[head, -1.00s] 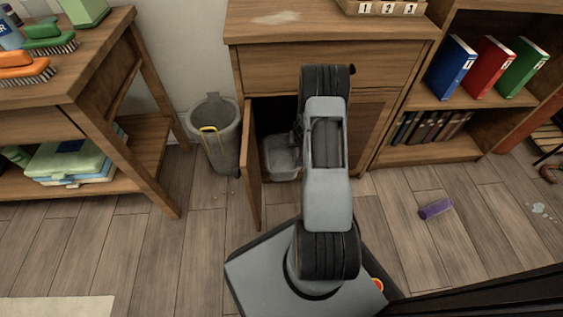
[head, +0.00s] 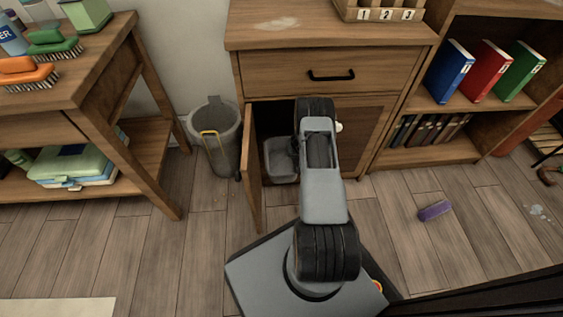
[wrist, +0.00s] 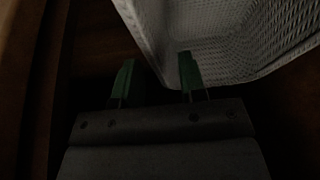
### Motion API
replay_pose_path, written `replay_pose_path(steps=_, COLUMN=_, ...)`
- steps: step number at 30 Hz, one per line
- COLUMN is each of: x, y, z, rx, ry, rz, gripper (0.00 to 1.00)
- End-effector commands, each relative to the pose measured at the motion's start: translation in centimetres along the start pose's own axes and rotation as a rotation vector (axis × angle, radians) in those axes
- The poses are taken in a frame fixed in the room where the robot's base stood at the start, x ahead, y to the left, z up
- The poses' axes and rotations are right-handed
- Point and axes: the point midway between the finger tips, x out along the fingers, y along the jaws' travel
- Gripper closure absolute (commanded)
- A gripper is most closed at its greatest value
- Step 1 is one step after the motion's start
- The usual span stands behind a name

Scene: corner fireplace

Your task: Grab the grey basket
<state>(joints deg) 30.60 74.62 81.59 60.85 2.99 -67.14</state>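The grey basket (head: 280,160) sits low in the open left side of the wooden cabinet (head: 317,72). In the wrist view the basket (wrist: 235,38) fills the upper right, with a woven pale wall and its rim toward me. My gripper (wrist: 157,57) has two green fingers spread apart. The right finger overlaps the basket's near left corner, and the left finger is outside it. I cannot tell whether either finger touches the wall. In the head view my arm hides the gripper and the basket's right side.
The open cabinet door (head: 251,165) stands just left of the basket. A grey bin (head: 218,140) is left of the door. A purple item (head: 434,211) lies on the floor at right. A bookshelf (head: 440,152) stands right of the cabinet. Dark cabinet walls surround my gripper.

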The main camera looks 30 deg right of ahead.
Motion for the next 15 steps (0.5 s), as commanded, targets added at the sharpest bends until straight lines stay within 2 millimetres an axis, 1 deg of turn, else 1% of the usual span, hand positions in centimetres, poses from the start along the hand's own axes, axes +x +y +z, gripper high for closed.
replay_pose_path(steps=3, x=1.3, y=0.0, z=0.0, rx=-0.003, ry=0.000, rz=0.000, gripper=0.62)
replay_pose_path(steps=6, x=2.1, y=0.0, z=0.1, rx=-0.003, ry=0.001, rz=-0.001, gripper=0.62)
replay_pose_path(steps=10, x=2.8, y=0.0, z=0.1, rx=-0.002, ry=0.000, rz=-0.001, gripper=0.62)
replay_pose_path(steps=15, x=3.2, y=0.0, z=0.1, rx=-0.001, ry=0.001, rz=0.000, gripper=0.62)
